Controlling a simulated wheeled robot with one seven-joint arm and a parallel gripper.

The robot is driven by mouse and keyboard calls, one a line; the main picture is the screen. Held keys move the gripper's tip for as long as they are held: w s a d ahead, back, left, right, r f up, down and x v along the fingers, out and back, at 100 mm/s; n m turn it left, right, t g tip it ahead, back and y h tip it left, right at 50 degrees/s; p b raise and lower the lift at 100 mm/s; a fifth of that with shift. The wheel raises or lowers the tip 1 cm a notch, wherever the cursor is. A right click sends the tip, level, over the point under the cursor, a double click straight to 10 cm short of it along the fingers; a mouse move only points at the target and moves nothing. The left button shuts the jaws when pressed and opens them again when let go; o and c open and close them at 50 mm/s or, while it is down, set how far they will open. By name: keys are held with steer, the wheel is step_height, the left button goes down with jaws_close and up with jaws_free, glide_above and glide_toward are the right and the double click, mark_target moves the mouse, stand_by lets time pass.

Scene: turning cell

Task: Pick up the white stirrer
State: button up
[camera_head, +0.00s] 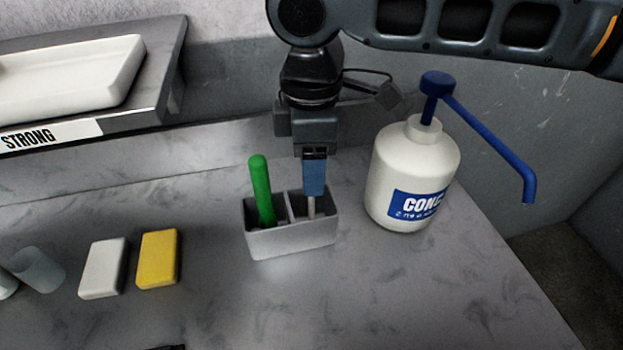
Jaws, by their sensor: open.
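A grey two-compartment holder (290,242) stands on the worktop. A pale, whitish stick (311,208), which looks like the white stirrer, stands nearly upright in its right compartment. My gripper (314,185) points down right above that compartment, seen edge-on, with a blue part at its lower end. The jaws are open. The blue part overlaps the stick's upper end, so I cannot tell whether the stick is between the fingers or behind them. A green round-ended handle (261,188) leans in the left compartment.
A white pump bottle (411,175) with a blue spout stands close to the right of the holder. A white block (103,268), a yellow block (158,258) and a translucent cup (38,270) lie to the left. A raised ledge (172,62) holds a white tray (75,75). The front worktop is mostly clear.

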steer(key=shift+f, duration=0.95)
jaws_close()
